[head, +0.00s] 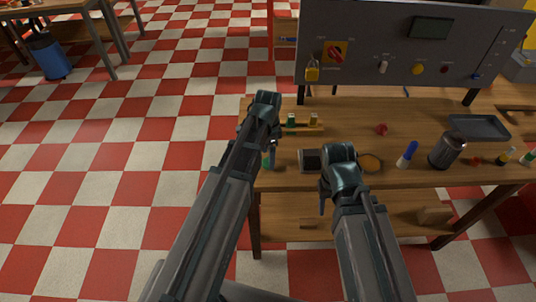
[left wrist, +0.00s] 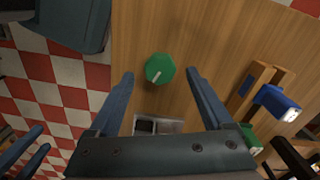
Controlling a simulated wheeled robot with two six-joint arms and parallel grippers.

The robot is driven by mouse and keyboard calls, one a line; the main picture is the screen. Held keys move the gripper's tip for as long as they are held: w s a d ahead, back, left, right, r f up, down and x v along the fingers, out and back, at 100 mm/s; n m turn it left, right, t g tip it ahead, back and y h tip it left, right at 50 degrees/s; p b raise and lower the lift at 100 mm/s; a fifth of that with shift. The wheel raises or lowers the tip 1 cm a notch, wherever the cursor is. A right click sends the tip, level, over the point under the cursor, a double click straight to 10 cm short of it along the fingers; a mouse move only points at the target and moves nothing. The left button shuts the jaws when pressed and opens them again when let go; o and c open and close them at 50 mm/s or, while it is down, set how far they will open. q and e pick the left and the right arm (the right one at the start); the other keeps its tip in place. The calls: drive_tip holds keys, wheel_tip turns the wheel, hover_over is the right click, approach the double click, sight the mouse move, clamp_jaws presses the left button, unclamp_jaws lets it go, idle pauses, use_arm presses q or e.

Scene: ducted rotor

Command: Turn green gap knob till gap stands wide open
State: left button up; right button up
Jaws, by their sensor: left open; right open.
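The green knob (left wrist: 160,69), with a pale pointer line on its top, stands above the wooden bench in the left wrist view. My left gripper (left wrist: 160,78) is open, with one finger on each side of the knob and clear room between. In the head view my left gripper (head: 268,150) is mostly hidden behind its own arm at the bench's left edge, with a bit of green beside it. My right gripper (head: 322,198) is open at the bench's front edge, largely hidden by its wrist. I cannot make out the gap itself.
A wooden rack (head: 307,127) with green-topped pieces stands close to the left gripper. A grey panel (head: 390,45) with switches rises at the back. A metal canister (head: 446,151), a blue-capped piece (head: 407,154) and a dark tray (head: 479,127) occupy the bench's right side.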

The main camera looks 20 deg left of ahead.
use_arm(q)
wheel_tip(320, 180, up, 11)
drive_tip(key=p, duration=1)
drive_tip(key=shift+r, duration=0.2)
drive_tip(key=shift+f, duration=0.1)
drive_tip(key=s+d+f+n+y+b, duration=0.1)
drive_tip(key=s+d+f+n+b, duration=0.2)
drive_tip(key=s+d+n, duration=0.4)
drive_tip(key=s+d, duration=0.3)
drive_tip(key=s, duration=0.4)
drive_tip(key=shift+s+d+f+n, duration=0.25)
drive_tip(key=shift+n, duration=0.05)
